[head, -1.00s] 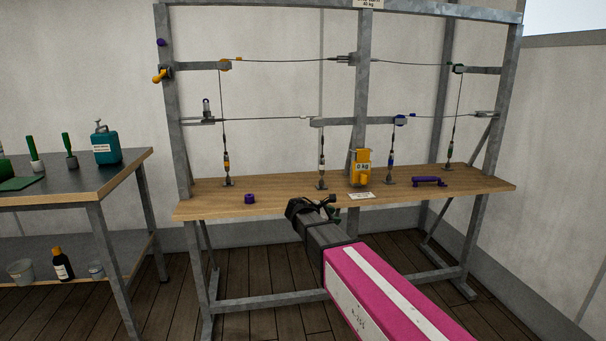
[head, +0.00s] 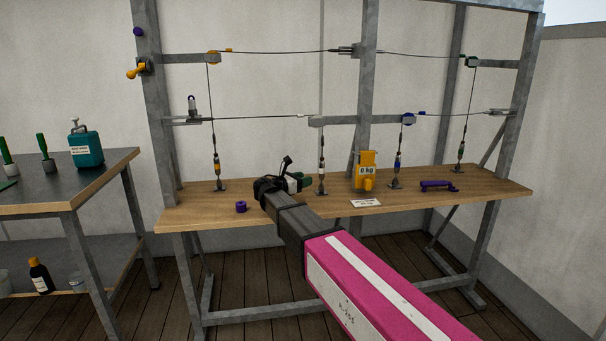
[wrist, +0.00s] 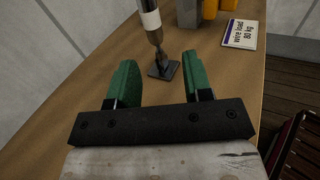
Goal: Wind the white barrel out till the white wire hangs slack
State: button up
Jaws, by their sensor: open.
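The white barrel (head: 321,168) is a slim upright fitting with a white band, standing over the bench behind my gripper. In the wrist view its lower part (wrist: 150,18) rises from a dark square foot (wrist: 163,69), just beyond the fingertips. The white wire (head: 255,118), with a white tag, runs nearly straight across the left bay to a bracket above the barrel. My gripper (wrist: 160,62) has green fingers spread apart with nothing between them. The barrel is in front of the gap, not inside it. In the head view my gripper (head: 296,183) is low over the bench.
A yellow gauge (head: 366,172) reading 0 kg and a load card (head: 366,203) are right of the barrel. A purple ring (head: 241,207) and purple tool (head: 438,185) lie on the bench (head: 210,211). Orange (head: 216,170), blue (head: 397,165) and green (head: 460,155) barrels stand alongside.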

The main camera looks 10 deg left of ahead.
aim_at(322, 172)
jog(key=shift+w+a+r, duration=0.15)
jog(key=shift+w+r, duration=0.1)
jog(key=shift+w, duration=0.4)
jog(key=x, duration=0.8)
jog(key=shift+w, duration=0.15)
grip_shut()
jog(key=shift+d+n+t+y, duration=0.35)
jog(key=shift+n+t+y, duration=0.15)
jog(key=shift+n+t, duration=0.1)
jog(key=n+t+y, duration=0.1)
jog(key=y, duration=0.1)
jog(key=n+t+y, duration=0.2)
jog(key=n+y, duration=0.1)
jog(key=shift+s+d+y, duration=0.3)
jog(key=shift+s+d, duration=0.05)
jog(key=shift+s, duration=0.05)
jog(key=n+t+y, duration=0.1)
jog(key=n+y, duration=0.2)
jog(key=y, duration=0.1)
jog(key=shift+d, duration=0.15)
jog(key=shift+w+r+n+y, duration=0.15)
jog(key=shift+n+y, duration=1.45)
jog(key=shift+y, duration=0.9)
jog(key=shift+y, duration=0.4)
jog(key=shift+o, duration=0.2)
grip_release()
